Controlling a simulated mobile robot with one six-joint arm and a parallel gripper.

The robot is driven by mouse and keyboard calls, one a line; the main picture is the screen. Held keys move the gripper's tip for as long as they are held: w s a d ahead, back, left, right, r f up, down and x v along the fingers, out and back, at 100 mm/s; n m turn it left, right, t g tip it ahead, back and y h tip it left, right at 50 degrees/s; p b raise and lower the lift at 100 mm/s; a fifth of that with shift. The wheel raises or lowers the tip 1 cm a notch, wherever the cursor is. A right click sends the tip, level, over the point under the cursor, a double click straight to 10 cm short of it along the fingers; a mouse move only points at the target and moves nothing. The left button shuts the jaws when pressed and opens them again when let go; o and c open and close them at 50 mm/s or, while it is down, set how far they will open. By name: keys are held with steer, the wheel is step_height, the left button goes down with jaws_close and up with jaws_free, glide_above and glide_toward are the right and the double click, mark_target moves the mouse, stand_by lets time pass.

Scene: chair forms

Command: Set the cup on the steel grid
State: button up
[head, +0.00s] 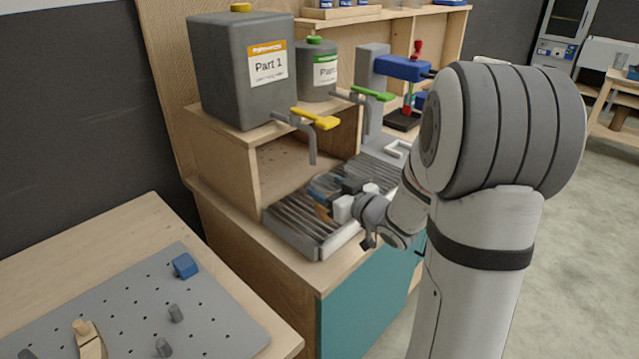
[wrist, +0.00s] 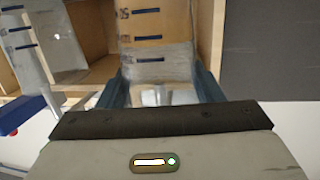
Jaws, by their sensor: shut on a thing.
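The cup (wrist: 155,55) is clear with dark blue measuring marks. It stands between the two fingers of my gripper (wrist: 160,92) in the wrist view, and the gripper is shut on it. The steel grid (head: 300,228) is a slatted metal tray on the wooden counter. The cup and gripper are over the grid. I cannot tell whether the cup's base touches the slats.
A large grey container (head: 225,70) with a yellow tap (head: 315,119) stands on a wooden riser behind the grid. A smaller container (head: 317,82) has a green tap (head: 373,94). A blue-topped device (head: 402,68) stands farther right. A pegboard (head: 140,310) lies front left.

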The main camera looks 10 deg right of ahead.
mark_target(319, 187)
steer(key=shift+w+a+r, duration=0.1)
steer(key=shift+w+a, duration=0.2)
steer(key=shift+w, duration=0.15)
steer(key=x, duration=0.3)
steer(key=shift+w+a+p, duration=0.2)
steer(key=shift+w+p, duration=0.1)
steer(key=shift+w, duration=0.05)
steer(key=shift+s+d+f, duration=0.1)
steer(key=shift+f, duration=0.5)
steer(key=shift+s, duration=0.1)
steer(key=shift+f, duration=0.15)
steer(key=o, duration=0.3)
steer(key=shift+f+b, duration=0.1)
steer(key=shift+b, duration=0.2)
steer(key=o, duration=0.5)
steer(key=shift+c, duration=0.2)
